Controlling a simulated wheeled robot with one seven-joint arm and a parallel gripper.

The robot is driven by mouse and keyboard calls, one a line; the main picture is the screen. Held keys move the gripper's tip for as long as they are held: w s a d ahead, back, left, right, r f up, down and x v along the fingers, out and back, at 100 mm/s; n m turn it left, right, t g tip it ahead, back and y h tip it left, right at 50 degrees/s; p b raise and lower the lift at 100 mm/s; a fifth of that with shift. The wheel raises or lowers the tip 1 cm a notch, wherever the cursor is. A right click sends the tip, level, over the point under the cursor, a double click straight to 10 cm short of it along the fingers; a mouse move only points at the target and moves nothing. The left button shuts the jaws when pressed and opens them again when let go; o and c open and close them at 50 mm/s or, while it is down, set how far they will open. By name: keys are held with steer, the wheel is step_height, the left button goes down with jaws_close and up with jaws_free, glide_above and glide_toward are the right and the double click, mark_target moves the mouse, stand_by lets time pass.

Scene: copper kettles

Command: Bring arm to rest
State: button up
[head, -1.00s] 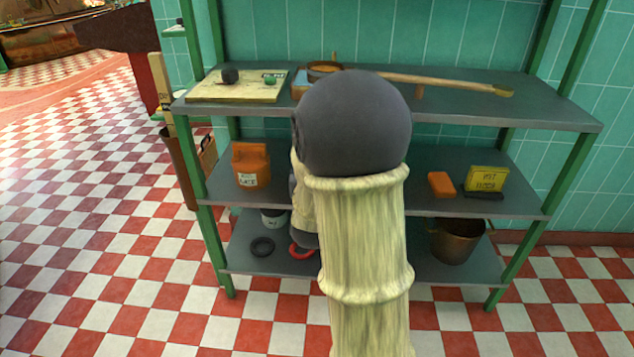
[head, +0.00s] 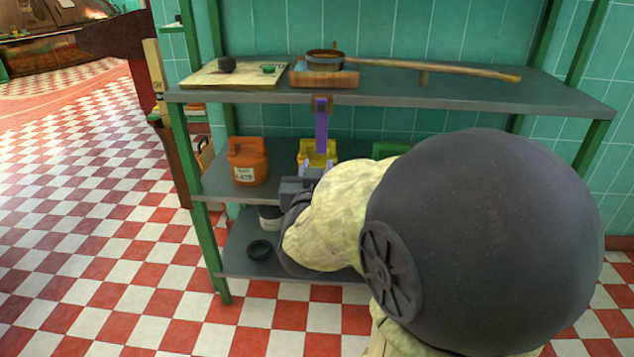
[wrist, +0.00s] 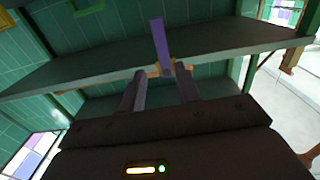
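My gripper (head: 317,168) is in front of the shelf rack, between its top and middle shelves. In the wrist view its two dark fingers (wrist: 160,86) stand apart with a gap between them. A purple strip (wrist: 158,38) with a brown-orange piece at its lower end shows just beyond the fingertips. In the head view the purple strip (head: 321,133) hangs at the front edge of the top shelf, above the gripper. I see nothing clearly held between the fingers. My arm hides much of the right side of the rack.
The top shelf (head: 450,93) carries a board (head: 215,79), a copper pan on a wooden block (head: 325,79) and a long wooden handle. An orange container (head: 248,163) and a yellow one (head: 316,150) stand on the middle shelf. Checkered floor (head: 90,230) is open at left.

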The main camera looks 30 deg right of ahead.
steer(key=shift+s+a, duration=0.15)
steer(key=shift+s, duration=0.05)
stand_by(0.5)
steer(key=a+f+n+g+y+p, duration=0.5)
steer(key=a+f+y+p, duration=0.3)
steer(key=a, duration=0.3)
steer(key=s+a+n+g+y+p, duration=0.25)
steer(key=s+g+p, duration=0.45)
steer(key=s, duration=0.4)
step_height(320, 180, up, 37)
steer(key=p, duration=3.6)
steer(key=shift+w+a+m, duration=0.2)
steer(key=shift+m, duration=0.25)
